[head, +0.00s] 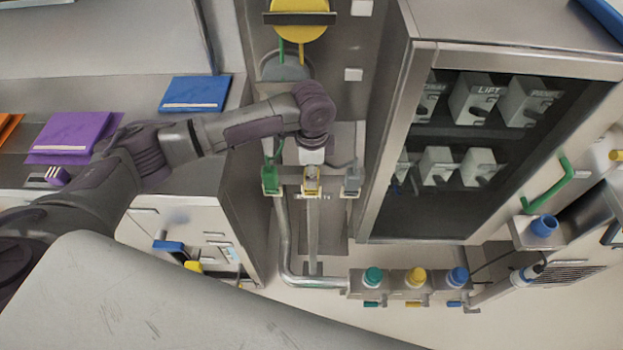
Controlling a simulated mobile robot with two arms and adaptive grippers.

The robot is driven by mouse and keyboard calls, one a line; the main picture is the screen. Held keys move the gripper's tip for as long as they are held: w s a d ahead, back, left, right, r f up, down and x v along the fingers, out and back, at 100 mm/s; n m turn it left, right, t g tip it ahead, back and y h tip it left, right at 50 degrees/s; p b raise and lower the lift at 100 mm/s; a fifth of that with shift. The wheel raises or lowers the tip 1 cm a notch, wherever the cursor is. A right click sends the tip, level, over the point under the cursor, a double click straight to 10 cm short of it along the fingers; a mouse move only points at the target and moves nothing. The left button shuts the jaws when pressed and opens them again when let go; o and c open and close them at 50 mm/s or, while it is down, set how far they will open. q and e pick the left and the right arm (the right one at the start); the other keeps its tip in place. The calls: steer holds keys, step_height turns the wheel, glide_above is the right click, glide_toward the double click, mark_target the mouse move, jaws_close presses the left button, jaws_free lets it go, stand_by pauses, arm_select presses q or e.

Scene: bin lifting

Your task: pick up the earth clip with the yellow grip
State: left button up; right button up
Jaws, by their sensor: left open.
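The earth clip with the yellow grip (311,182) hangs in the middle of a short row on the rail in the head view. A clip with a green grip (270,179) is to its left, and a grey one (352,182) to its right. My left gripper (312,160) points down right above the yellow clip, overlapping its top in the picture. It is open. Its fingers are small and partly hidden, and I cannot tell whether they touch the clip. My right gripper is not in view.
A metal pipe (285,245) runs down below the clips to a block with teal, yellow and blue caps (416,277). A cabinet (392,130) with grey boxes stands close on the right. Purple (75,133) and blue (195,92) folders lie on the left counter.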

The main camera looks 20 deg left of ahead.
arm_select(q)
step_height(320, 180, down, 5)
steer(key=shift+p, duration=0.65)
jaws_close()
